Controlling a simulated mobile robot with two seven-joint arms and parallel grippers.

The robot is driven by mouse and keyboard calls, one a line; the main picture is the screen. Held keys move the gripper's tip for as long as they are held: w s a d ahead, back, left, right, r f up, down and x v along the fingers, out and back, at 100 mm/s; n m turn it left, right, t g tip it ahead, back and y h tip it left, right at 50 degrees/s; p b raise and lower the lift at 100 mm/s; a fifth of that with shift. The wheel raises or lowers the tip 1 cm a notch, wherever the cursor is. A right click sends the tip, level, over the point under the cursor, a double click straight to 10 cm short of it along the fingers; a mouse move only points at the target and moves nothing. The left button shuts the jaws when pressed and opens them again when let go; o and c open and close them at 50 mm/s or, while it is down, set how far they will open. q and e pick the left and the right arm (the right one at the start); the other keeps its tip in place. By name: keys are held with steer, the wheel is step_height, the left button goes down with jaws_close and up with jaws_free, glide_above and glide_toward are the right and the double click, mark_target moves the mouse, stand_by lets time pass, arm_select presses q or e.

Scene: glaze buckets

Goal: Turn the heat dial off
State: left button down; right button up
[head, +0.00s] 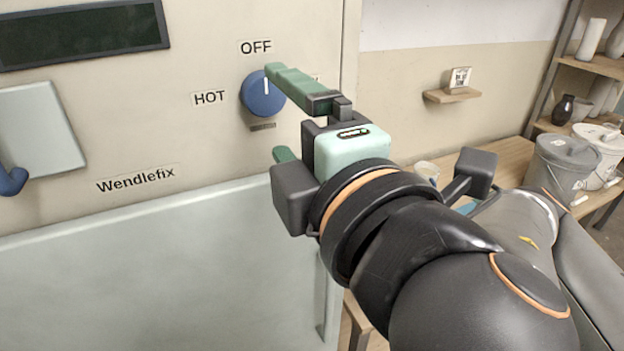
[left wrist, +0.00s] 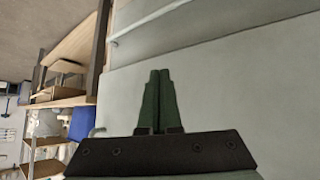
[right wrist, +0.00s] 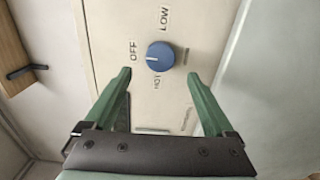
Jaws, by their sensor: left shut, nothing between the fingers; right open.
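The blue heat dial (head: 263,95) is on the upright cream panel. Its white mark points up toward the OFF label (head: 256,47), with the HOT label (head: 209,98) to its left. My right gripper (head: 272,112) is in front of the panel, and one finger overlaps the dial's right edge in the head view. In the right wrist view, the dial (right wrist: 160,57) is ahead of the open fingers (right wrist: 162,82) and roughly between them, with its mark toward OFF. Nothing is between the fingers. My left gripper (left wrist: 158,100) shows only in its wrist view, shut and empty before a pale surface.
A pale plate with a blue handle (head: 38,130) is at left, below a dark display (head: 80,33). A large pale panel (head: 170,270) spans below the dial. At right are a wooden table (head: 510,165), grey bucket (head: 567,165), white bucket (head: 600,150) and a small wall shelf (head: 452,95).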

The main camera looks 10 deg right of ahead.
arm_select(q)
steer(key=shift+m+h, duration=0.3)
steer(key=w+d+f+b, duration=0.1)
steer(key=b, duration=0.1)
steer(key=w+d+f+b, duration=0.1)
steer(key=b, duration=0.2)
steer(key=shift+d+f, duration=0.3)
steer(key=shift+f, duration=0.1)
arm_select(e)
steer(key=v, duration=0.6)
